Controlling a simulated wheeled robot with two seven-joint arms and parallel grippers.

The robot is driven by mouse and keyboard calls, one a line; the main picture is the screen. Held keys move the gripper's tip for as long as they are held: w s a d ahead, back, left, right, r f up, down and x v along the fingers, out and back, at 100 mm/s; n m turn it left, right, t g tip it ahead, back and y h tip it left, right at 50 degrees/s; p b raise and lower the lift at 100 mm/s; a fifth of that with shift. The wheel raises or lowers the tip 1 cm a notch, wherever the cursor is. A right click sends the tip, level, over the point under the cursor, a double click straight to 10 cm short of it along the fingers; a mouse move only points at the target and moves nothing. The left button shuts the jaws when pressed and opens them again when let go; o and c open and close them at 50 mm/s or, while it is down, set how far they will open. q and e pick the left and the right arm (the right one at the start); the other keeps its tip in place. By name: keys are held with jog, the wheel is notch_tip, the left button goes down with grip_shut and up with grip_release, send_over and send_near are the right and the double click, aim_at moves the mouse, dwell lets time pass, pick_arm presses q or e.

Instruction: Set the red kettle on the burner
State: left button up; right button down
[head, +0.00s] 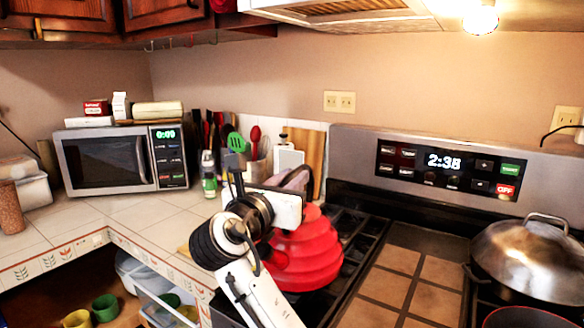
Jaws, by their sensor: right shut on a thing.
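The red kettle (308,258) is at the left side of the stove, over or on the black burner grates (362,240). Its ribbed body looks upright. I cannot tell whether its base touches the grate, because my arm hides part of its lower left side. My right gripper (292,190) is at the top of the kettle and shut on its handle (298,178). The hand hides much of the handle and lid. My left gripper is not in view.
A steel pot with a lid (530,258) stands on the right of the stove, with a red-rimmed pan (530,318) in front. Brown tiles (385,285) lie between the burners. The tiled counter (130,218) holds a microwave (122,160) and a utensil crock (256,172).

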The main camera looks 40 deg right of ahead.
aim_at(265, 239)
jog(key=shift+f, duration=1.8)
jog(key=c, duration=1.6)
grip_release()
jog(key=shift+f, duration=0.35)
jog(key=b+v, duration=0.1)
jog(key=v, duration=1)
jog(key=shift+s+a+r, duration=0.1)
jog(key=shift+s+a, duration=0.25)
jog(key=shift+a, duration=0.15)
